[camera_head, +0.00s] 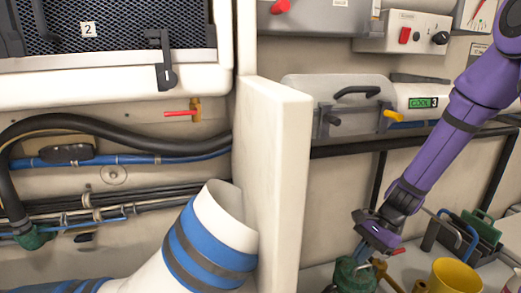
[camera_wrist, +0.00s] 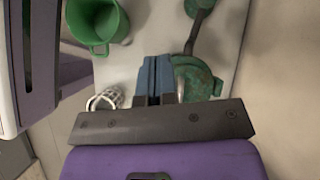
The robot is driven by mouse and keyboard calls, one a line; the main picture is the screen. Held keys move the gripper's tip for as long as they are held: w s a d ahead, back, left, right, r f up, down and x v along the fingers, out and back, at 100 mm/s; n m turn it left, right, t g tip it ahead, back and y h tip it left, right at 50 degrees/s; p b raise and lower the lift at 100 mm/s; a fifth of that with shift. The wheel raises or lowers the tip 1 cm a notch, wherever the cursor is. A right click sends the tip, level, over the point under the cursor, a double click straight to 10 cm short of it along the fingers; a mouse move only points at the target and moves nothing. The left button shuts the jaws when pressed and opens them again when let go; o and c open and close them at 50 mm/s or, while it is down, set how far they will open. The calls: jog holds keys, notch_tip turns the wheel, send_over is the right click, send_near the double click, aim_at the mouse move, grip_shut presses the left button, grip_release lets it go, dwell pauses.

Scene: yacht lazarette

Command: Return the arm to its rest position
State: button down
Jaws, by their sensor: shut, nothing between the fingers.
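My purple arm (camera_head: 450,125) reaches down from the upper right in the head view. My gripper (camera_head: 372,240) hangs at its lower end, just above a dark green metal fitting (camera_head: 352,275) on a light surface. In the wrist view my gripper's blue-grey fingers (camera_wrist: 153,72) are together with nothing between them. The green fitting (camera_wrist: 198,80) lies right beside the fingers there; I cannot tell whether they touch it.
A yellow mug (camera_head: 455,276) and a dark green rack (camera_head: 480,235) stand right of my gripper. A pale upright partition (camera_head: 273,180) stands to the left, beside a blue-striped white pipe (camera_head: 205,240).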

jog(key=s+r+n+t+h, duration=0.1)
jog(key=s+r+n+h, duration=0.15)
jog(key=r, duration=0.55)
jog(key=s+r+n+t+h, duration=0.1)
jog(key=s+r+n+t, duration=0.2)
jog(key=r, duration=0.6)
jog(key=s+d+r+n+t+h, duration=0.3)
jog(key=s+r+n, duration=0.4)
jog(key=s+r, duration=0.5)
jog(key=shift+s+t, duration=0.3)
jog(key=shift+s, duration=0.25)
